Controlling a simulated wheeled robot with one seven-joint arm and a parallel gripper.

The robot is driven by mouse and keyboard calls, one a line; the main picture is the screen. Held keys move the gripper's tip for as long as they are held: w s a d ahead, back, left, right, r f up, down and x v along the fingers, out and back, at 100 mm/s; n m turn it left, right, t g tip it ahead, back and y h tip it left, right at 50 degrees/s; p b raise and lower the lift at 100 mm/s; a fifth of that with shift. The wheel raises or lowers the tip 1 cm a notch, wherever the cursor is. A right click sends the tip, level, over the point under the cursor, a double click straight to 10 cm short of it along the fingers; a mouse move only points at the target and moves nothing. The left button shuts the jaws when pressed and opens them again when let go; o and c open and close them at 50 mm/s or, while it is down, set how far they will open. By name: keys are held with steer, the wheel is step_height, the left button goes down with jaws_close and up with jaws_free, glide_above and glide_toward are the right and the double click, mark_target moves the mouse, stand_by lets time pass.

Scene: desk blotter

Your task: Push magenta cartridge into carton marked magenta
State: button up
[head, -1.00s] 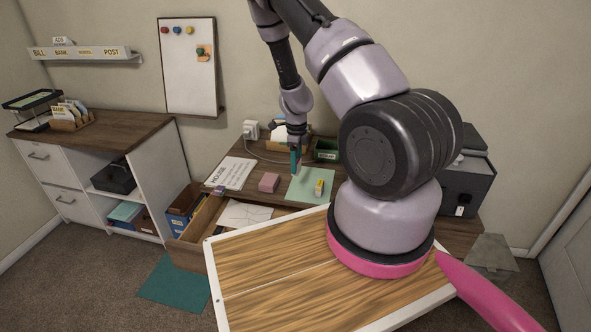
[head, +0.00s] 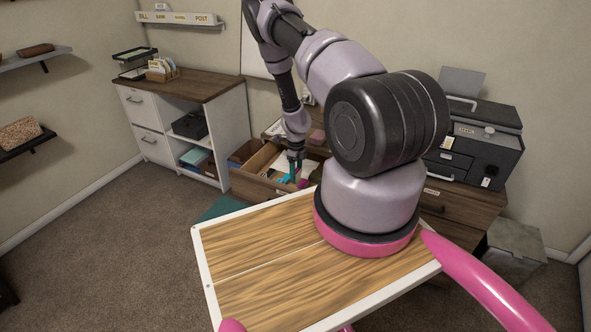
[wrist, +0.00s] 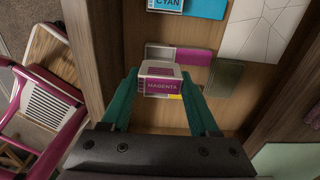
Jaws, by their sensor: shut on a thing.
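The magenta cartridge (wrist: 161,85), a pale block with a purple MAGENTA label on its near face, is between the two teal fingers of my gripper (wrist: 161,91) in the wrist view. My gripper is shut on it. Just beyond lies a magenta-sided box (wrist: 193,56), partly hidden by the cartridge; I see no lettering on it and cannot tell whether the two touch. In the head view my gripper (head: 296,178) points down into the open drawer (head: 250,178), and the held cartridge is too small there to make out clearly.
A carton labelled CYAN (wrist: 167,5) lies farther along the drawer, with a cyan surface beside it. A dark olive block (wrist: 224,78) and a pale lined sheet (wrist: 255,30) are to the right. The drawer's wooden walls are close on both sides.

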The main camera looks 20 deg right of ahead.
mark_target(296, 183)
steer(key=shift+f, duration=2.9)
steer(key=shift+f, duration=1.35)
steer(key=o, duration=1.4)
step_height(296, 183, up, 11)
steer(key=shift+f, duration=0.1)
